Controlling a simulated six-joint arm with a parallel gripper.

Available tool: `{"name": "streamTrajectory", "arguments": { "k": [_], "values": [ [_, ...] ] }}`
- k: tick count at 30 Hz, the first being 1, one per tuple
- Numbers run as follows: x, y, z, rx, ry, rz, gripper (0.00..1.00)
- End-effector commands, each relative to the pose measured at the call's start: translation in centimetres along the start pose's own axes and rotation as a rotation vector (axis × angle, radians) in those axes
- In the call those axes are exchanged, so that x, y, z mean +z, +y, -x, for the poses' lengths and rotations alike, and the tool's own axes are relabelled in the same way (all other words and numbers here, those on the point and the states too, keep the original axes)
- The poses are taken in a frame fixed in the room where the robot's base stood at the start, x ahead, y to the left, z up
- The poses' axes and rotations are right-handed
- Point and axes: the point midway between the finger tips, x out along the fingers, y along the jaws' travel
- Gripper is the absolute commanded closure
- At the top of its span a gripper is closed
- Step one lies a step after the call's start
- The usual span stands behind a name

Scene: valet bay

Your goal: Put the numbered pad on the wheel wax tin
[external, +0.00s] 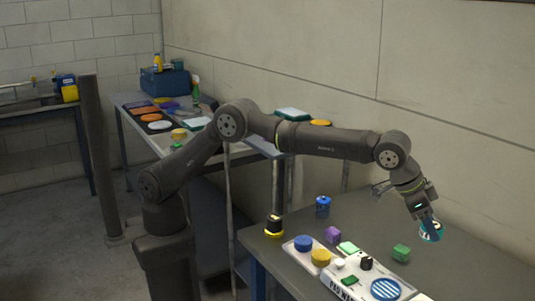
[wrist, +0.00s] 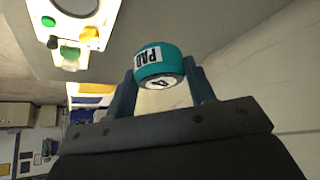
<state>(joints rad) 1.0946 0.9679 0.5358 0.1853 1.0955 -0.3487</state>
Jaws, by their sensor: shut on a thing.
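My gripper (external: 427,222) is shut on the numbered pad (external: 432,233), a teal round pad with a white label, and holds it above the right part of the near table. No wheel wax tin label is readable. A blue round tin (external: 303,243) and a yellow round tin (external: 320,257) stand on a white tray (external: 292,254) to the left of my gripper; I cannot tell which is the wax tin.
A white lettered panel (external: 338,282) bears a blue-striped disc (external: 386,289) and small knobs. A green block (external: 401,252), a purple block (external: 333,234), a blue canister (external: 323,206) and a black-and-yellow item (external: 274,226) stand nearby. The table's back right is clear.

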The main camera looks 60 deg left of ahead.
Motion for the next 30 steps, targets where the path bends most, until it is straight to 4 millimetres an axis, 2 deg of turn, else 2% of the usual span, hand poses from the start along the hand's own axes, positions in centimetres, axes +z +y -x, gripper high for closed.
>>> {"name": "streamTrajectory", "arguments": {
  "k": [2, 6, 9, 18, 26, 29, 30],
  "values": [
    [-2.0, 0.0, 2.8, 0.002, 0.008, 0.001, 0.72],
    [-3.7, 0.0, 5.6, 0.000, 0.003, 0.000, 0.72],
    [-4.5, 0.0, 6.9, 0.000, 0.001, 0.000, 0.72],
    [-5.7, 0.0, 8.8, 0.000, 0.001, 0.000, 0.72],
    [-6.7, -6.3, 8.4, -0.039, -0.001, 0.057, 0.72],
    [-7.1, -9.6, 8.3, -0.058, 0.000, 0.087, 0.72],
    [-7.3, -11.3, 8.3, -0.068, 0.001, 0.103, 0.72]
  ]
}}
